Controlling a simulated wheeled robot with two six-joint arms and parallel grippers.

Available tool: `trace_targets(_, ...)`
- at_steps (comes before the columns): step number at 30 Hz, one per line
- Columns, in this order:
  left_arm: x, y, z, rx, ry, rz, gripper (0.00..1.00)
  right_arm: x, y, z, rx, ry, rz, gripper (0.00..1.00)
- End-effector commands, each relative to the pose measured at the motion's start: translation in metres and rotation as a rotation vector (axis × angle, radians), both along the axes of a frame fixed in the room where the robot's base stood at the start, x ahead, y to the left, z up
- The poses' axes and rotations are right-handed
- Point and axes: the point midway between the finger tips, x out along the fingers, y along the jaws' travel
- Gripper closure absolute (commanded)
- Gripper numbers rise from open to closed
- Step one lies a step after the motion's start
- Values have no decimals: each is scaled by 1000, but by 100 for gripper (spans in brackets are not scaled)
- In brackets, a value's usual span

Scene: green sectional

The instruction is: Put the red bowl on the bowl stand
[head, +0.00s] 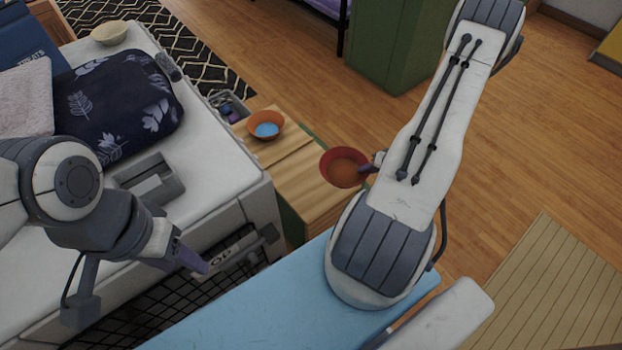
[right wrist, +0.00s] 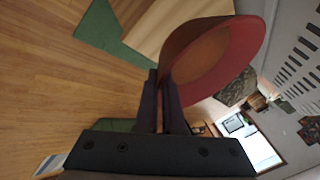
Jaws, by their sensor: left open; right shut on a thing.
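The red bowl (head: 343,168) is in the head view, right of centre, at the edge of the wooden-topped table. My right gripper (head: 374,164) is shut on its rim. In the right wrist view the red bowl (right wrist: 225,65) is tilted and clamped by its wall between the fingers of the right gripper (right wrist: 160,85). My left gripper (head: 195,258) is empty and open, low over the front of the white unit, well left of the bowl. I cannot tell for certain which thing is the bowl stand.
An orange bowl with a blue inside (head: 266,125) sits on the wooden-topped table (head: 300,180). The white unit (head: 215,150) carries a dark leaf-print cushion (head: 115,100), a grey tray (head: 150,182) and a cream bowl (head: 109,32). A green cabinet (head: 385,45) stands behind on the wooden floor.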

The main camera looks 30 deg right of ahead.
Motion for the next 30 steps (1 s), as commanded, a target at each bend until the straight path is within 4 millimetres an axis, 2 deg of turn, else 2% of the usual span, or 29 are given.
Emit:
trace_targets(9,0,0,-33,0,0,0,46,61,24,-43,-1,-2,13,100)
trace_targets(15,0,0,-48,0,0,0,46,97,36,-64,-2,-2,7,100)
trace_targets(18,0,0,-51,0,0,0,46,106,39,-69,0,-2,5,100)
trace_targets(23,0,0,-56,0,0,0,46,109,39,-76,0,-1,0,100)
trace_targets(30,0,0,-77,0,0,0,46,108,38,-110,-1,-1,1,100)
